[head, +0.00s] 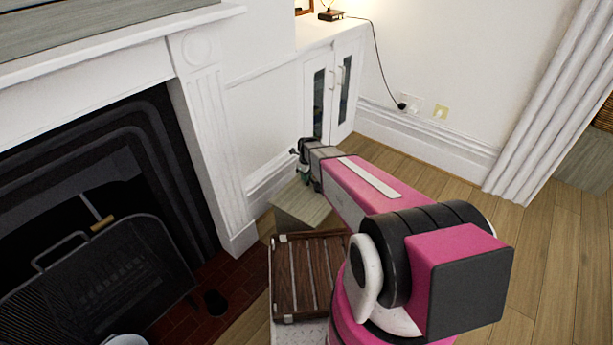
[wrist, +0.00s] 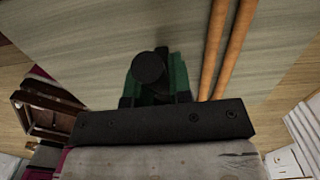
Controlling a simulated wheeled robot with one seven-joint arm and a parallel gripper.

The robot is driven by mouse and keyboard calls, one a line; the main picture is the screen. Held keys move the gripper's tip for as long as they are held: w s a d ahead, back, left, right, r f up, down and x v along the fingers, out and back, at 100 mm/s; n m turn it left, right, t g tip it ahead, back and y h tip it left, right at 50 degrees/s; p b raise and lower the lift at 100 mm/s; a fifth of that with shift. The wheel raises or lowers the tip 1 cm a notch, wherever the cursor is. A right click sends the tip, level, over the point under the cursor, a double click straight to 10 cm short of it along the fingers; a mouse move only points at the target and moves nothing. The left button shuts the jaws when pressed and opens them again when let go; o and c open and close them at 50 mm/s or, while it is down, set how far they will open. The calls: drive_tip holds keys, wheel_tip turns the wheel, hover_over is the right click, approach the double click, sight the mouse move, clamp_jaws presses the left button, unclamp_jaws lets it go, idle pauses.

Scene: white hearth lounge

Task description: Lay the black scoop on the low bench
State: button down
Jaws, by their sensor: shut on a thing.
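My gripper (head: 303,172) is at the end of my outstretched pink arm, above the low bench (head: 300,208), which has a pale grey-brown wood top. In the wrist view its green-padded fingers (wrist: 158,88) are shut on the black scoop (wrist: 149,67). Only a round black end and a short dark part of the scoop show there; the rest is hidden. The bench top (wrist: 75,45) fills most of the wrist view below the scoop. I cannot tell whether the scoop touches the bench.
Two orange-brown wooden rods (wrist: 227,45) lie side by side on the bench, right of the scoop. A dark slatted wooden piece (head: 310,278) is nearer me. The fireplace screen (head: 100,285) stands left, and a white cabinet (head: 332,90) is behind. Floor at right is clear.

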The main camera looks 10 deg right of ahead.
drive_tip(key=c, duration=1)
unclamp_jaws()
drive_tip(key=shift+c, duration=0.2)
wheel_tip(320, 180, up, 11)
drive_tip(key=s+d+r+n, duration=0.2)
drive_tip(key=s+r+n, duration=0.1)
drive_tip(key=s+n, duration=0.4)
drive_tip(key=s+d+r+n, duration=0.3)
drive_tip(key=s+n, duration=0.5)
drive_tip(key=n, duration=0.2)
drive_tip(key=s+d+r+n, duration=0.3)
drive_tip(key=s+r+n, duration=0.1)
drive_tip(key=s+n, duration=0.3)
drive_tip(key=shift+s+n, duration=0.3)
drive_tip(key=shift+n, duration=0.9)
drive_tip(key=shift+r, duration=0.1)
